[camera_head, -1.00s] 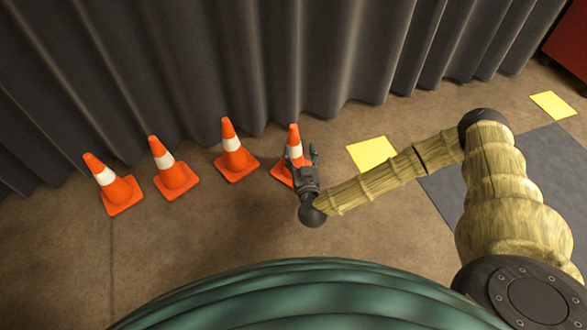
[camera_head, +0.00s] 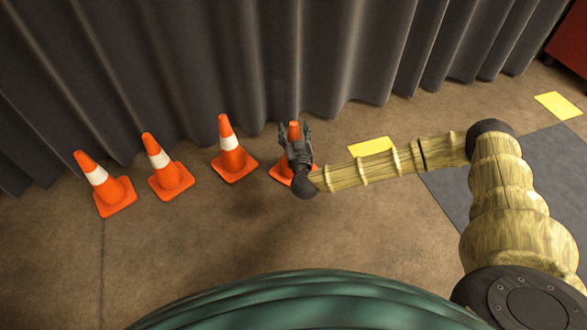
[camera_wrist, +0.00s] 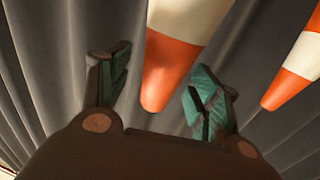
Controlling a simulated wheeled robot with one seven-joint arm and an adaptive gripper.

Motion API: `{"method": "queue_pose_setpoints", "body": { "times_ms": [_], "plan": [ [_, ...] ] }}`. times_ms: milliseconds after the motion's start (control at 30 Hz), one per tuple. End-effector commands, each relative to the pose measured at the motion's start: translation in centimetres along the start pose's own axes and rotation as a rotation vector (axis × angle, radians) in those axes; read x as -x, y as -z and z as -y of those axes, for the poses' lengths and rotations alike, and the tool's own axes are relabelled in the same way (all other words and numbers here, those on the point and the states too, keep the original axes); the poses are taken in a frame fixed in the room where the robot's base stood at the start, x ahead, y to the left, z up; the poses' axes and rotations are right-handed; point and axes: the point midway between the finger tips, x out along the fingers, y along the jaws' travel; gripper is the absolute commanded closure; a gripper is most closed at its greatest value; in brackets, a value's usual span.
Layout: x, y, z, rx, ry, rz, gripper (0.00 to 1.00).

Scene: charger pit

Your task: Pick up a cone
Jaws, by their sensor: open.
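Several orange cones with white bands stand in a row on the floor. The rightmost cone (camera_head: 283,173) is largely hidden behind my gripper (camera_head: 295,129); its orange tip shows between the two raised fingers. In the wrist view my gripper (camera_wrist: 155,75) is open, with teal-padded fingers apart. That cone (camera_wrist: 166,75) appears tip-down in the gap between them; I cannot tell whether either finger touches it. The neighbouring cone (camera_head: 232,148) stands to the left, and another cone (camera_wrist: 300,65) shows at the right of the wrist view.
Two more cones (camera_head: 165,170) (camera_head: 102,186) stand farther left. A grey curtain (camera_head: 270,60) hangs close behind the row. Yellow squares (camera_head: 372,146) (camera_head: 558,105) and a dark mat (camera_head: 545,165) lie to the right. Bare floor lies in front of the cones.

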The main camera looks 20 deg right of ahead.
Motion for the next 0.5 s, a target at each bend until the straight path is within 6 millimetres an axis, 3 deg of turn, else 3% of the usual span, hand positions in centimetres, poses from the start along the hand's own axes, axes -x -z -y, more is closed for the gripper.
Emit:
{"method": "queue_pose_setpoints", "body": {
  "times_ms": [367, 500],
  "plan": [
    [-0.64, 0.04, 0.0, -0.001, 0.001, 0.001, 0.37],
    [-0.63, 0.03, 0.01, -0.001, 0.001, 0.001, 0.63]
  ]
}}
